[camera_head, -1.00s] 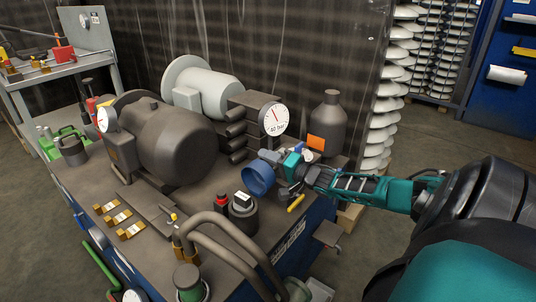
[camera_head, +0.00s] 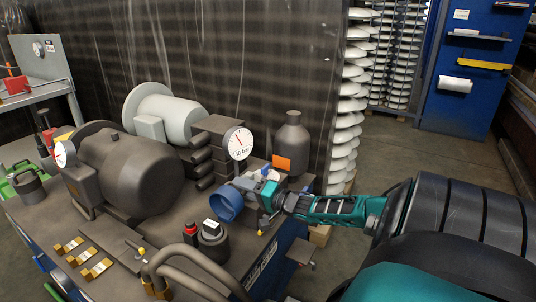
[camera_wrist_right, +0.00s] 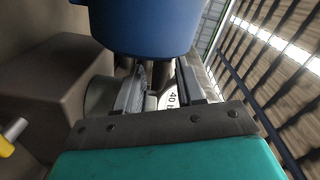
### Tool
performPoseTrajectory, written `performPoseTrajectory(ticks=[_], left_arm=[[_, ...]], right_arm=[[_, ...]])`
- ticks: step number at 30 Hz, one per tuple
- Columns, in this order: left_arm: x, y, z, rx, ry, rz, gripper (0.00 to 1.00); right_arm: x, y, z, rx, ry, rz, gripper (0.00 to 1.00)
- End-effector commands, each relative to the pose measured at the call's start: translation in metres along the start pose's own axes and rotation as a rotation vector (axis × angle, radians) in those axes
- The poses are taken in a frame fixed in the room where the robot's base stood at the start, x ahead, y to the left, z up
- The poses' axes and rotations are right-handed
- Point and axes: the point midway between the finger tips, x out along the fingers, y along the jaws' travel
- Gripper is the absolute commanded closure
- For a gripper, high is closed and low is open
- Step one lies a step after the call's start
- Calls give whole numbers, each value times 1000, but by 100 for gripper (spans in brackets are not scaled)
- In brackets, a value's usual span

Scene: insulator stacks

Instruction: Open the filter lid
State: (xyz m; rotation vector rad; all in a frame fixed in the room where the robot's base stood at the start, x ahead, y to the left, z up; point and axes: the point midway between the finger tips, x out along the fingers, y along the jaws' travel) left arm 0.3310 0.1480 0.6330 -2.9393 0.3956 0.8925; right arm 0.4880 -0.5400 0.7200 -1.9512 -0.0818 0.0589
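A blue cylindrical part (camera_head: 226,204), which looks like the filter lid, sits at the right end of the bench in the head view. Its round open-looking end faces left. My right gripper (camera_head: 278,198) is close to its right side. In the right wrist view the blue part (camera_wrist_right: 145,25) fills the top, just beyond the fingertips. The two dark fingers of my right gripper (camera_wrist_right: 159,75) stand apart, with dark posts and part of a white dial visible between them. I cannot tell whether they touch the blue part. My left gripper is not in view.
A pressure gauge (camera_head: 238,143) stands behind the blue part, and a grey bottle (camera_head: 292,144) stands behind to its right. A dark cylinder (camera_head: 212,242) with a red-topped piece and bent pipes (camera_head: 190,262) lie in front. White insulator stacks (camera_head: 348,120) rise behind the bench.

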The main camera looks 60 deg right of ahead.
Motion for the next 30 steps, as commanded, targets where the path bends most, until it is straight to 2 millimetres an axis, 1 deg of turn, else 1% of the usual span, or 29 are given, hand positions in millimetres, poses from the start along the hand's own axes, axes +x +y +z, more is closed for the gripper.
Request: performPoseTrajectory(ticks=[1,9,15,21,30], left_arm=[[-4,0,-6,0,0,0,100],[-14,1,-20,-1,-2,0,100],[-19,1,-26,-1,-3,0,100],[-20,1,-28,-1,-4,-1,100],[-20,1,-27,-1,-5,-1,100]], right_arm=[[-10,-2,0,1,-3,4,62],[-58,-1,1,1,-3,5,62],[-85,0,1,-1,-3,4,62],[-95,0,1,-1,-2,1,62],[-96,1,2,-1,-2,1,62]])
